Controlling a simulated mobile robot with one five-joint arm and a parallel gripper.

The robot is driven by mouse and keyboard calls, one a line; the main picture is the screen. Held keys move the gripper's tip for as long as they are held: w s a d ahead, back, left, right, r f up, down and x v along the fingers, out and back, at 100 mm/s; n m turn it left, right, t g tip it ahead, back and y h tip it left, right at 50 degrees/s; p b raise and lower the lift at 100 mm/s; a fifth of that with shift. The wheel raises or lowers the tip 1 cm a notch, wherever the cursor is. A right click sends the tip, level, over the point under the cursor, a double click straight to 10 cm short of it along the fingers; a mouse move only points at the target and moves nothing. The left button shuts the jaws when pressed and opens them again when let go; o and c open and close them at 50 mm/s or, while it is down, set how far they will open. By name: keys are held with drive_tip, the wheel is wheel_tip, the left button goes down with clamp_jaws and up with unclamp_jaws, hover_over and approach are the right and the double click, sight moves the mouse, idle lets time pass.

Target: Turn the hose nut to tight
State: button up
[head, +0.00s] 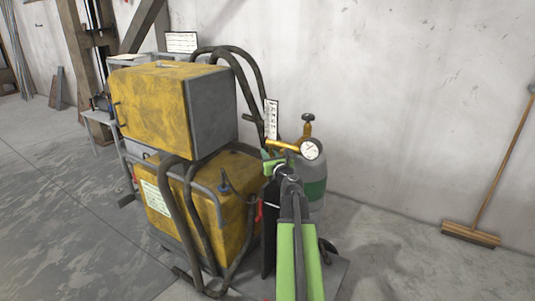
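A brass regulator (283,146) with a round white gauge (311,149) sits on top of a grey and green gas cylinder (315,170). My green arm reaches up from the bottom of the head view. My gripper (274,161) is at the left end of the regulator, just below its brass body. The gripper is small and partly hidden by my own wrist, so I cannot tell whether its fingers are open or shut. I cannot make out the hose nut; the wrist and gripper cover the area below the regulator.
A yellow welding machine (150,100) with thick dark hoses (180,210) stands close on the left. A white tag (271,118) stands behind the regulator. A broom (472,233) leans against the wall at right. Floor between the cylinder and broom is clear.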

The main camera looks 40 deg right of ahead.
clamp_jaws()
idle(1.0)
drive_tip(key=o, duration=0.7)
unclamp_jaws()
